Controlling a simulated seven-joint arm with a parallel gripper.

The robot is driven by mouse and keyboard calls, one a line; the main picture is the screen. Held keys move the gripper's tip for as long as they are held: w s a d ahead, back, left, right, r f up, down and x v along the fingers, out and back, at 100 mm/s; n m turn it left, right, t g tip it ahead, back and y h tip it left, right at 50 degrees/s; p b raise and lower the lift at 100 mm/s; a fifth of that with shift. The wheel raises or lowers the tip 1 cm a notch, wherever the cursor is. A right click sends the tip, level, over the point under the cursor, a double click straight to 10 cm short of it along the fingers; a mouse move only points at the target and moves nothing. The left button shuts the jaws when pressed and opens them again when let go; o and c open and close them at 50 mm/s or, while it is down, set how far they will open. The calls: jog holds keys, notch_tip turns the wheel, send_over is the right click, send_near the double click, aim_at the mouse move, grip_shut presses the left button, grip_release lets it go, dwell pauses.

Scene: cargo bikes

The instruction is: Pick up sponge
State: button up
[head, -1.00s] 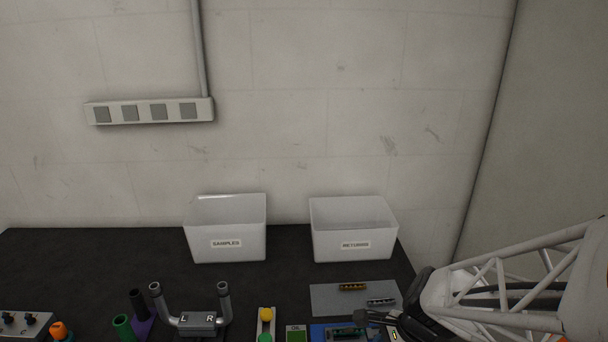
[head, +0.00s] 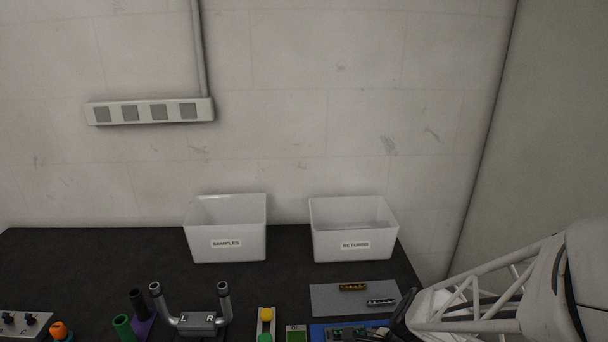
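I cannot make out a sponge in the head view. My gripper (head: 380,335) is at the bottom edge, right of centre, over the blue tray (head: 318,333). It is small, dark and partly cut off by the frame, so its fingers and anything between them cannot be made out. My white lattice arm reaches in from the right and hides the table's right front part.
Two white bins, marked SAMPLES (head: 226,244) and RETURNS (head: 355,245), stand at the back. A grey mat (head: 328,300) holds two small bars. A two-handled L/R fixture (head: 198,322) and coloured holders (head: 123,326) stand at the front. The dark table's left middle (head: 75,270) is clear.

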jog(key=shift+c, duration=0.2)
dwell(0.3)
jog(key=c, duration=1)
jog(key=shift+o, duration=0.2)
jog(key=shift+r, duration=0.75)
notch_tip(320, 180, up, 2)
jog(key=shift+r, duration=0.15)
jog(key=s+r, duration=0.1)
jog(key=s, duration=1.4)
jog(key=shift+s+d, duration=0.25)
jog(key=shift+s, duration=0.15)
jog(key=shift+s+r, duration=0.1)
